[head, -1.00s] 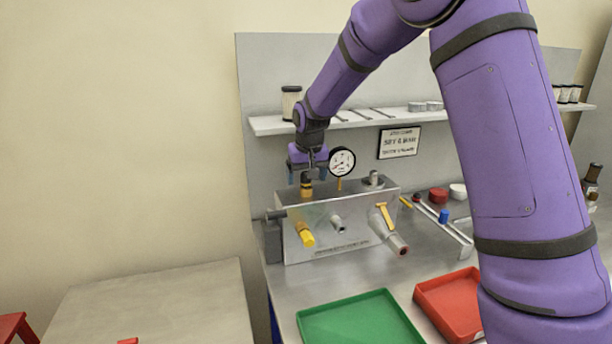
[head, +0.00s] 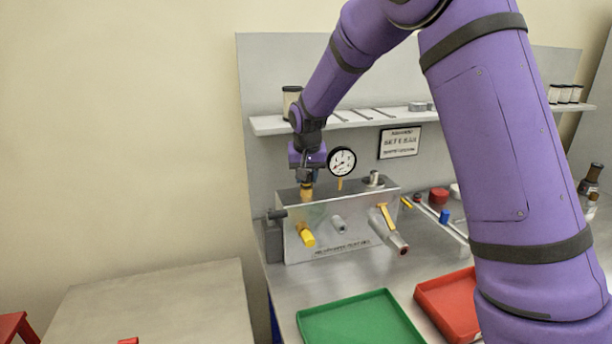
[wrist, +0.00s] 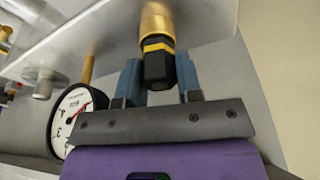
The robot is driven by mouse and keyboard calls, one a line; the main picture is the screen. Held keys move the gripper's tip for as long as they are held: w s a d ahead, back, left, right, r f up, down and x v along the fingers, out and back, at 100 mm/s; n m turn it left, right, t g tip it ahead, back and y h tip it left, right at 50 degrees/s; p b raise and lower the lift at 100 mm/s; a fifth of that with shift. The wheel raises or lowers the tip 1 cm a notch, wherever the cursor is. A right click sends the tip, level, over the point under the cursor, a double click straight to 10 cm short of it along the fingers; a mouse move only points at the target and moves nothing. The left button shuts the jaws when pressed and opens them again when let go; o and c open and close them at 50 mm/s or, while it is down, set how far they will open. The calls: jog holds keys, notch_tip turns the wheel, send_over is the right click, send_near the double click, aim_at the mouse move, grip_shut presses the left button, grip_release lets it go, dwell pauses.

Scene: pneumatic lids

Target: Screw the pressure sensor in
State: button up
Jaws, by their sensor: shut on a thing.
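The pressure sensor (wrist: 157,62) has a black cap, a yellow band and a brass-coloured body. It stands on top of the grey metal manifold block (head: 340,209), near its left end, and its brass part shows below the jaws in the head view (head: 307,192). My gripper (head: 307,178) is directly above the block, pointing down, shut on the sensor. In the wrist view the blue fingers (wrist: 158,80) stand on either side of the black cap. The thread and its seat in the block cannot be made out.
A pressure gauge (head: 341,161) stands just right of my gripper. A yellow fitting (head: 306,236), a grey port and a yellow-handled valve (head: 387,217) stick out of the block's front. A shelf (head: 365,120) runs above. Green (head: 362,318) and red trays lie in front.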

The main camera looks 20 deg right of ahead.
jog(key=m, duration=0.3)
jog(key=m+h, duration=0.1)
jog(key=m, duration=0.1)
jog(key=shift+d+g, duration=0.25)
jog(key=shift+g, duration=0.05)
jog(key=m, duration=0.3)
jog(key=shift+s+g+h, duration=0.1)
jog(key=shift+g+h, duration=0.2)
jog(key=shift+h, duration=0.1)
jog(key=m+g, duration=0.1)
jog(key=m, duration=0.4)
jog(key=shift+s+d, duration=0.1)
jog(key=shift+d, duration=0.05)
jog(key=shift+m+h, duration=0.3)
